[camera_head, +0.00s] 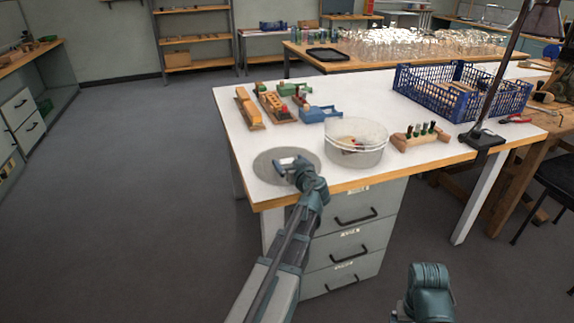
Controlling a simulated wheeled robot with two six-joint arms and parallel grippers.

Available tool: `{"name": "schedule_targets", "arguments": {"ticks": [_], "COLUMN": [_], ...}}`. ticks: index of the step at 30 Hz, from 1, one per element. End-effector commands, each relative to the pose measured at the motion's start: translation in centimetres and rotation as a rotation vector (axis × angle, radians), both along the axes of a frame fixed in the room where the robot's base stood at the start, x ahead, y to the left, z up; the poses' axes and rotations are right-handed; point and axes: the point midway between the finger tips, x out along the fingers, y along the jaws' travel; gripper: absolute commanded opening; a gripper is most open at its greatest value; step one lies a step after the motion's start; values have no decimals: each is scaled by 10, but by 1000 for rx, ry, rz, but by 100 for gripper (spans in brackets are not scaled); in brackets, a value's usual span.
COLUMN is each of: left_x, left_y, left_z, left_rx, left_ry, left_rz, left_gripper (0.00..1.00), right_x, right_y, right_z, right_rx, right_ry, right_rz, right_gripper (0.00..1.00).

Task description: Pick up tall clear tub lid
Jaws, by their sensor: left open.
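A round grey, see-through lid (266,168) lies flat on the white table near its left front corner. My left gripper (282,165) is open above the middle of the lid and covers part of it. I cannot tell whether the fingers touch the lid. The clear tub (355,155) stands just right of the lid, without a lid on it, with small red and dark things inside. My right arm shows only in part at the bottom right, and its gripper is out of view.
Behind the lid are wooden blocks (249,108), a blue holder (320,114) and other small tools. A wooden rack (420,138) stands right of the tub. A blue crate (440,97) and a lamp base (481,138) are farther right. The white tabletop (230,97) is bare at the left edge.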

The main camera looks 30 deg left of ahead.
Motion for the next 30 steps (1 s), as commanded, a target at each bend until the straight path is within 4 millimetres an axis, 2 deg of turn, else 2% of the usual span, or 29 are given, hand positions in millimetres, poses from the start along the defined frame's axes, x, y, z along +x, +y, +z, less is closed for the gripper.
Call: {"name": "schedule_targets", "arguments": {"ticks": [1, 2, 15, 16, 25, 30], "left_x": [0, 0, 0, 0, 0, 0], "left_y": [0, 0, 0, 0, 0, 2], "left_z": [0, 0, 0, 0, 2, 11], "left_rx": [0, 0, 0, 0, 0, 0], "left_ry": [0, 0, 0, 0, 0, 0], "left_rz": [0, 0, 0, 0, 0, 0], "left_gripper": [96, 90, 11, 9, 8, 8], "right_x": [0, 0, 0, 0, 0, 0], "right_y": [0, 0, 0, 0, 0, 0], "right_z": [0, 0, 0, 0, 2, 11], "right_rx": [0, 0, 0, 0, 0, 0], "right_ry": [0, 0, 0, 0, 0, 0], "right_rz": [0, 0, 0, 0, 0, 0], "right_gripper": [92, 92, 92, 92, 92, 92]}}
